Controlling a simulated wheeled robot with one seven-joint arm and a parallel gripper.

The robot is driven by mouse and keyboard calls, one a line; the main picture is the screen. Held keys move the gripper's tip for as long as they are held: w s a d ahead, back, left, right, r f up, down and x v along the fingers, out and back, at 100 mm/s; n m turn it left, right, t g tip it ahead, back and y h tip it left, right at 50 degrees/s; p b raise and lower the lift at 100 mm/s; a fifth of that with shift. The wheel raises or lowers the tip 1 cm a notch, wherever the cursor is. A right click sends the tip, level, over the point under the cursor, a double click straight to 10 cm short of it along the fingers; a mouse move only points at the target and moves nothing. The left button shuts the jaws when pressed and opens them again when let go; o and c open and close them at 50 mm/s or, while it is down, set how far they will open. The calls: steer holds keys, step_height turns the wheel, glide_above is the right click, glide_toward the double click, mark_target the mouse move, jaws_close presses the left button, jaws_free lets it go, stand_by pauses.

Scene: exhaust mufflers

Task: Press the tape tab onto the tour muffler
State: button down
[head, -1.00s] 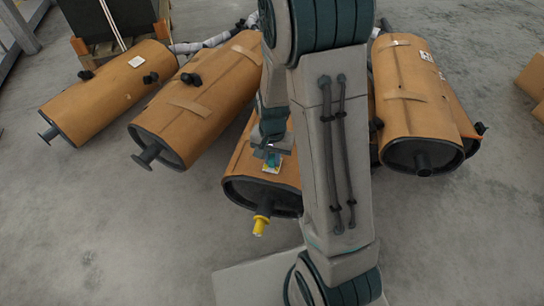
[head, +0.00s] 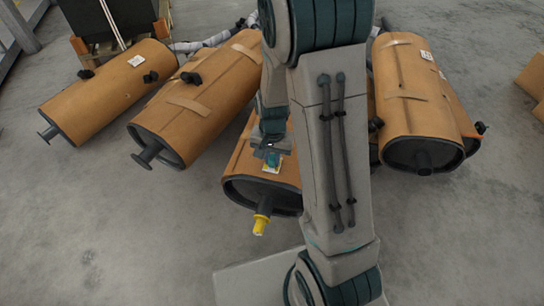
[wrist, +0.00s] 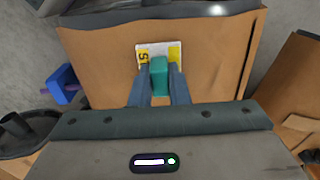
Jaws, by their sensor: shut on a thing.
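The middle brown-wrapped muffler (head: 237,165) lies on the floor with a yellow cap (head: 262,222) on its near pipe. Its wrapped surface (wrist: 215,60) fills the upper wrist view. My gripper (head: 270,150) is over its top, and the arm hides part of it. In the wrist view my gripper (wrist: 160,85) is shut on a small teal block (wrist: 160,76). A white and yellow label (wrist: 174,51) shows just beyond the fingertips, against the wrap. Whether the label is joined to the block or stuck down I cannot tell. No name marks which muffler is the tour one.
Two wrapped mufflers (head: 108,90) (head: 192,110) lie to the left, and another (head: 412,100) lies to the right. A blue block with a purple rod (wrist: 63,84) is beside the middle muffler. Cardboard boxes (head: 533,78) stand far right.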

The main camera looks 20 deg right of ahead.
steer(key=shift+r+p, duration=0.3)
steer(key=shift+r, duration=0.15)
steer(key=shift+f+b, duration=0.4)
steer(key=shift+f, duration=0.2)
steer(key=shift+r, duration=0.2)
stand_by(0.5)
steer(key=shift+r+p, duration=3.15)
steer(key=shift+r, duration=0.3)
